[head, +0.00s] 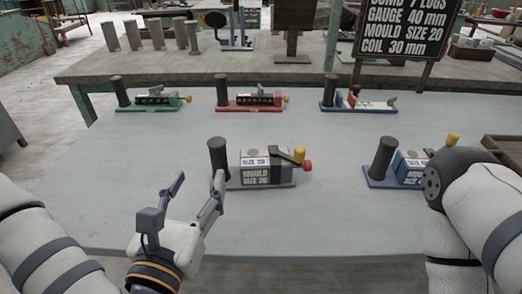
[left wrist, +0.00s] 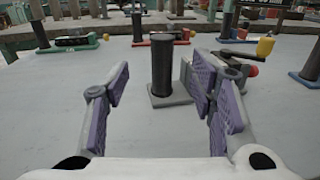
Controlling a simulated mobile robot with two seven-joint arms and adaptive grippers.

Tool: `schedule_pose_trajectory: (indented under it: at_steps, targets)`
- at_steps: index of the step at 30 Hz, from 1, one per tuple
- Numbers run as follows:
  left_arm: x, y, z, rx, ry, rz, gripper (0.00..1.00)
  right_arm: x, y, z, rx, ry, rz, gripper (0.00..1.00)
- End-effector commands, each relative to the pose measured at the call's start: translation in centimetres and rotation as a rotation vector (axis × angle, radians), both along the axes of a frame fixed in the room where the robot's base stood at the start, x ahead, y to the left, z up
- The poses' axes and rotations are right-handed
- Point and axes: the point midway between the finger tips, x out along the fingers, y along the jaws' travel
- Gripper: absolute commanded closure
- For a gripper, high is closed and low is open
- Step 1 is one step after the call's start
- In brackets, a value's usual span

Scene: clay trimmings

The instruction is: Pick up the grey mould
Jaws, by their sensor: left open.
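The grey mould (head: 262,176) lies near the middle of the pale table, marked "MOULD SIZE 20". A dark upright cylinder (head: 217,158) stands at its left end, with a yellow knob and a red knob at its right. My left gripper (head: 198,190) is open and empty, in front and to the left of the cylinder. In the left wrist view the cylinder (left wrist: 162,65) shows beyond and between the spread purple-padded fingers (left wrist: 157,90), and the mould body (left wrist: 212,78) is partly hidden behind the right finger. My right gripper is not in view.
A blue mould (head: 410,168) stands at right, partly behind my right arm. Green (head: 153,101), red (head: 250,101) and blue-based (head: 358,104) moulds stand in the back row. A black sign (head: 405,28) rises behind. The table (head: 110,200) is clear at left.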

Motion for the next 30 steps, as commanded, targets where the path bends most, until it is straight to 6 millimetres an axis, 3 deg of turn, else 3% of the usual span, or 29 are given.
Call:
schedule_pose_trajectory:
  at_steps: [7,12,21,28,30]
  targets:
    - [4.4,-0.5,-1.6,0.000,0.015,0.002,0.49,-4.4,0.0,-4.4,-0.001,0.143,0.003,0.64]
    - [6.7,-0.9,-0.2,0.004,-0.001,0.000,0.49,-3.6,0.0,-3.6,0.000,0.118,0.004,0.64]
    - [11.5,-1.9,-0.8,0.004,-0.001,-0.001,0.49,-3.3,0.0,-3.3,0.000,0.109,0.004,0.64]
    - [11.8,-1.9,-0.9,0.003,0.003,-0.002,0.49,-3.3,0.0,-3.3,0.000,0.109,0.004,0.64]
    - [11.8,-1.9,-0.9,0.003,0.003,-0.002,0.63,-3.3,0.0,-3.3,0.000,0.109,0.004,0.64]
